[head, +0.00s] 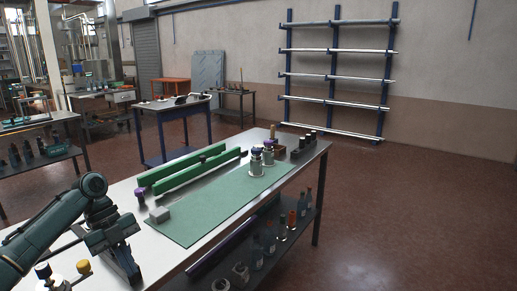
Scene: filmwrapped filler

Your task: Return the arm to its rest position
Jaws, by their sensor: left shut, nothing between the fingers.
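My left arm (48,232) comes in from the lower left, bends at a rounded joint and reaches down over the near left end of the metal workbench (165,262). My left gripper (131,270) points downward there, shut with nothing held. A small grey block (159,215) sits to its right at the corner of the green mat (205,222). A purple-capped item (140,195) stands just behind the arm. My right gripper is out of view.
Green rails (200,173) run along the bench's back. Capped jars (256,160) and a dark rack (304,148) stand at its far end. Bottles (281,228) fill the lower shelf. Yellow and white knobbed items (83,267) lie near the arm. The mat's middle is clear.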

